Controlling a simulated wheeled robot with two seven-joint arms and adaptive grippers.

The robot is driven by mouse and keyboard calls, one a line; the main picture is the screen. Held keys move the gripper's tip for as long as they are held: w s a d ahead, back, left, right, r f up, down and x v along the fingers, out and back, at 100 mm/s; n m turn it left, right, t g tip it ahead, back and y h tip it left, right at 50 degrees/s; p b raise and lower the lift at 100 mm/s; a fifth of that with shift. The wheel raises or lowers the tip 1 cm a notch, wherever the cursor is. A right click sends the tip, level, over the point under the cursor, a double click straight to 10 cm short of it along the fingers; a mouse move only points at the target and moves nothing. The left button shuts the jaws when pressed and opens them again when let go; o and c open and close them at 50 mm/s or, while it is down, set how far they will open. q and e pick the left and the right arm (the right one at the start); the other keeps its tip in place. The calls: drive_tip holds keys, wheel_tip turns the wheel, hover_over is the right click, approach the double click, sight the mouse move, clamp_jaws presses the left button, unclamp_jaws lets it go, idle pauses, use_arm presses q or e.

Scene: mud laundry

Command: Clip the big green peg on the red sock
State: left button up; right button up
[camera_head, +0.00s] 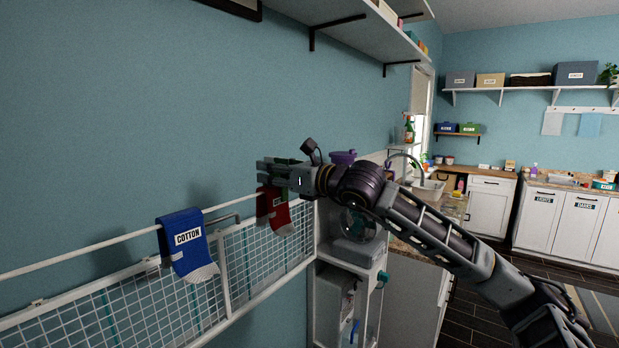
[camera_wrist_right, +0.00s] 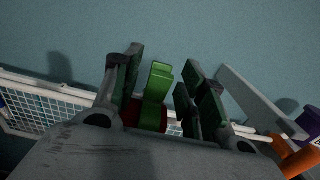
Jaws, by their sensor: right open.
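The red sock (camera_head: 268,208) hangs over the white rail on the wall, with a light label and a grey end. My right gripper (camera_head: 262,172) is just above it, pointing left toward the wall, with its fingers open. In the right wrist view the green peg (camera_wrist_right: 156,88) stands between the spread fingers of the gripper (camera_wrist_right: 165,78), with visible space at its right. The red sock (camera_wrist_right: 150,113) shows at the peg's lower end, so the peg appears to sit on it; its jaws are hidden. My left gripper is not in view.
A blue sock (camera_head: 188,240) labelled COTTON hangs on the rail (camera_head: 90,243) to the left. A wire mesh rack (camera_head: 150,303) is below. A wall shelf (camera_head: 350,25) is overhead. A white shelf unit (camera_head: 330,280) stands right of the rack, with the sink counter beyond.

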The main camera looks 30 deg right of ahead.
drive_tip(key=shift+v, duration=1.2)
drive_tip(key=shift+s+a, duration=0.1)
drive_tip(key=shift+s, duration=0.05)
drive_tip(key=shift+v, duration=1.25)
drive_tip(key=v, duration=0.6)
idle(0.7)
